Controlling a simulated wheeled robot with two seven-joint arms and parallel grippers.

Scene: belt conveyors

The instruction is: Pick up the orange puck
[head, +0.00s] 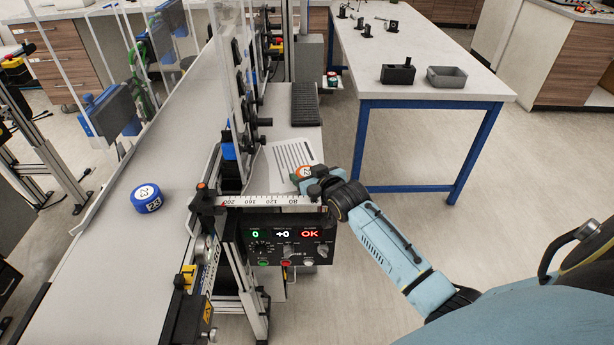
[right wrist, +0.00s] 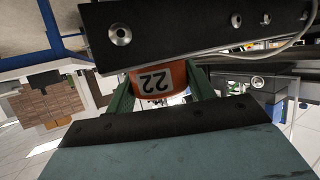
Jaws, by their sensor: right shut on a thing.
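The orange puck (head: 303,173) is at the right end of the striped white plate beside the ruler in the head view. It has a white top and the number 22 on its side, which shows in the right wrist view (right wrist: 160,82). My right gripper (head: 312,179) is at the puck, and its two green fingers (right wrist: 160,92) are shut on it from both sides. The gripper hides part of the puck in the head view. I cannot tell whether the puck touches the plate. My left gripper is not in view.
A blue puck (head: 146,198) marked 23 sits on the grey conveyor belt (head: 110,255) at the left. A control box (head: 289,241) with a lit OK display is below the ruler (head: 270,199). A blue-legged table (head: 425,92) with a grey tray (head: 446,77) stands behind.

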